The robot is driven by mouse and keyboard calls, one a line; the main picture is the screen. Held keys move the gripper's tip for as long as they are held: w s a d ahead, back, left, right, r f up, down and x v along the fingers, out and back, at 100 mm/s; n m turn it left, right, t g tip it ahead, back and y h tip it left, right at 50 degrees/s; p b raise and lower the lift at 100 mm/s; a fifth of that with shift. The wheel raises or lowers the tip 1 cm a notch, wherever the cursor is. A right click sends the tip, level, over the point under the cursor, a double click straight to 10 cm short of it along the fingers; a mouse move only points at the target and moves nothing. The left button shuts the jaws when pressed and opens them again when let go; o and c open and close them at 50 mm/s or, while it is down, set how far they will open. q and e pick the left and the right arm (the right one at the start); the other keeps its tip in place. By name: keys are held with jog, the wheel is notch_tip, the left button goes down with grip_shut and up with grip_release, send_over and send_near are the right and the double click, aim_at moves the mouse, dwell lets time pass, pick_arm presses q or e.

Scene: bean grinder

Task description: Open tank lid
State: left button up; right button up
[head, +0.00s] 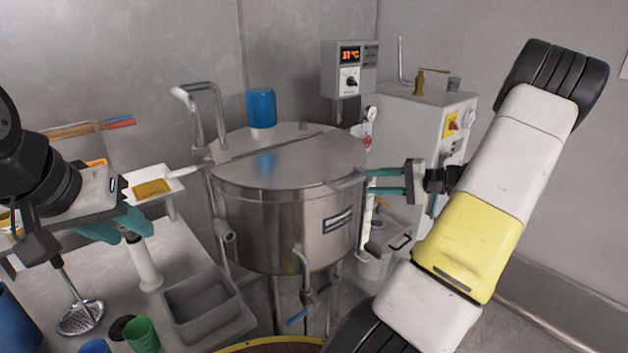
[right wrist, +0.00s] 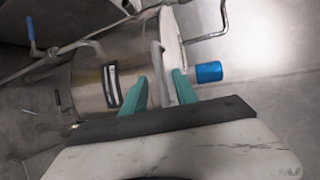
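The steel tank (head: 275,230) stands in the middle of the head view, and its flat round lid (head: 300,165) lies shut on top. A lid handle (head: 347,181) juts from the right edge. My right gripper (head: 368,182) is at that edge, its teal fingers pointing left at the handle. In the right wrist view the two fingers (right wrist: 158,88) stand apart, with the handle (right wrist: 157,65) and the lid's edge between them; contact is not clear. My left gripper (head: 117,226) is over the table at left, its teal fingers apart and nothing visible between them.
A blue cylinder (head: 261,108) stands at the lid's back; a bent pipe (head: 205,110) rises at its left. A control box (head: 350,70) and white machine (head: 415,120) are behind right. The left table holds a grey bin (head: 203,305), a green cup (head: 142,335) and a strainer (head: 80,317).

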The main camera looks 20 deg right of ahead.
aim_at(354, 182)
jog(key=shift+m+t, duration=0.3)
jog(key=shift+t, duration=0.3)
jog(key=x, duration=0.4)
jog(key=d+f+x, duration=0.1)
jog(key=x, duration=0.2)
jog(key=shift+w+a, duration=0.1)
jog(key=shift+w, duration=0.25)
grip_shut()
dwell(0.6)
